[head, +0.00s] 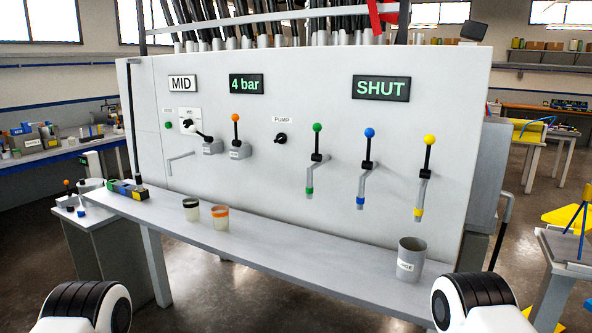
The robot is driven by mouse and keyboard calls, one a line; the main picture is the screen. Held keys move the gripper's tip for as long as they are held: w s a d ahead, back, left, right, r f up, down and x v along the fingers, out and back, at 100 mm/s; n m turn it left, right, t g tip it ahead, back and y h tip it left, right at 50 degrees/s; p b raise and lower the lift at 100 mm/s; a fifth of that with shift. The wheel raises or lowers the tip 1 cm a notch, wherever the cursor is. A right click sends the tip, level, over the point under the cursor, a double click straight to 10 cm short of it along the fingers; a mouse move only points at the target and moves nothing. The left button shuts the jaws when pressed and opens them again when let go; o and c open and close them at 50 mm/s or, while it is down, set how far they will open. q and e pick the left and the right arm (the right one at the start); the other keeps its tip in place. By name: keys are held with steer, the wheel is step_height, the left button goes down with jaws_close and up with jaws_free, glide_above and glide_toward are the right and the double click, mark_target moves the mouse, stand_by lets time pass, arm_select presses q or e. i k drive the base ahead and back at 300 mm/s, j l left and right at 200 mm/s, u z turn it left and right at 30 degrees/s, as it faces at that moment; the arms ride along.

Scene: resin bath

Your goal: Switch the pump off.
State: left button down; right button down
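The pump switch (281,139) is a small black rotary knob on the upright white panel (330,90), right under a PUMP label (282,120). Its pointer direction is too small to tell. Nothing touches it. A green lamp or button (168,125) is at the panel's left. Displays read MID (182,83), 4 bar (246,84) and SHUT (381,88). Only rounded black and white links of my arms show at the bottom left and right corners; neither gripper is in view.
Levers with orange (236,117), green (317,127), blue (370,132) and yellow (430,139) knobs stick out of the panel. Two small cups (191,209) (220,217) and a grey pot (409,260) stand on the shelf (300,252). The shelf between them is clear.

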mark_target(281, 138)
steer(key=i+j+z, duration=0.3)
steer(key=j, duration=0.25)
steer(key=i+j+z, duration=0.35)
steer(key=j, duration=0.35)
steer(key=i+j+z, duration=0.15)
steer(key=j, duration=0.2)
steer(key=i+j+z, duration=0.15)
steer(key=j, duration=0.2)
